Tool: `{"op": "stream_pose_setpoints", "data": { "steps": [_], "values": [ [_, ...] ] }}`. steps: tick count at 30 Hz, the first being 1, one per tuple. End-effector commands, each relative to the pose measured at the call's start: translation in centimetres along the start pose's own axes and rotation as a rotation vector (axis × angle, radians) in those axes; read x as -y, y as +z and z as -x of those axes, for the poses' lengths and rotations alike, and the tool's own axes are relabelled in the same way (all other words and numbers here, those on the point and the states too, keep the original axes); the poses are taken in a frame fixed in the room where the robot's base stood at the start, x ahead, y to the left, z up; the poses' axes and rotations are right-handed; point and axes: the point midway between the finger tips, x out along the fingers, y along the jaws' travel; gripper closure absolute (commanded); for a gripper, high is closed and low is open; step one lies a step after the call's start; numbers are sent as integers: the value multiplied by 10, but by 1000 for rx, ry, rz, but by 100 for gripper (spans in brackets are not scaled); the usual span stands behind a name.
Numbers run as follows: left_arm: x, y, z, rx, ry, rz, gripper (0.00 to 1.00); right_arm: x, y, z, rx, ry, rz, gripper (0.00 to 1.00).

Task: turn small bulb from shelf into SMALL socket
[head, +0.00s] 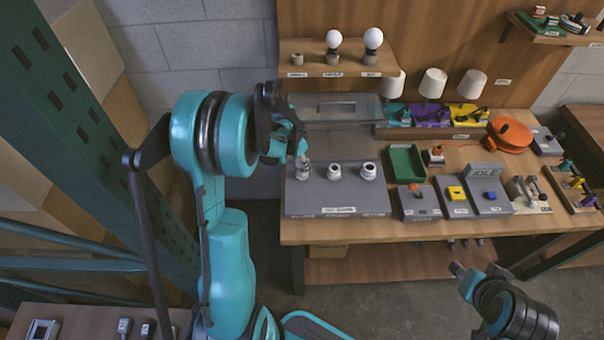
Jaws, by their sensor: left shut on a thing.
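My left gripper (300,150) is shut and points down over the leftmost socket (303,172) on the grey socket panel (338,202). What it holds is mostly hidden by the fingers; it seems to be the small bulb, at or just above that socket. The middle socket (334,172) and right socket (368,171) stand bare. On the wall shelf (337,71), the leftmost holder (297,58) is empty. Two larger white bulbs (373,39) stand in the other holders. My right gripper (458,270) is at the lower right, off the table; its jaws are too small to judge.
A grey box (335,108) stands behind the sockets. Lamp shades (433,83), coloured bins (467,114), a green tray (405,162) and button boxes (456,194) fill the table to the right. A green metal post (60,120) stands left of my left arm.

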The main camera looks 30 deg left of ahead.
Motion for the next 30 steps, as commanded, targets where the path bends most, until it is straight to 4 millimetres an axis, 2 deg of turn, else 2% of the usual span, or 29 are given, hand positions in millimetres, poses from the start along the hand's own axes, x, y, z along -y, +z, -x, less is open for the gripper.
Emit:
{"op": "stream_pose_setpoints", "data": {
  "steps": [2,12,24,26,30],
  "values": [
    [0,1,-1,2,15,-44,89,0,1,-2,0,0,0,60],
    [0,0,-2,2,148,-517,89,0,8,-11,0,0,0,60],
    [0,0,-2,2,166,-591,89,0,8,-11,0,0,0,60],
    [0,0,-2,3,181,-642,89,0,9,-12,0,0,0,60],
    [1,0,-3,3,245,-870,89,0,12,-17,0,0,0,60]
  ]
}}
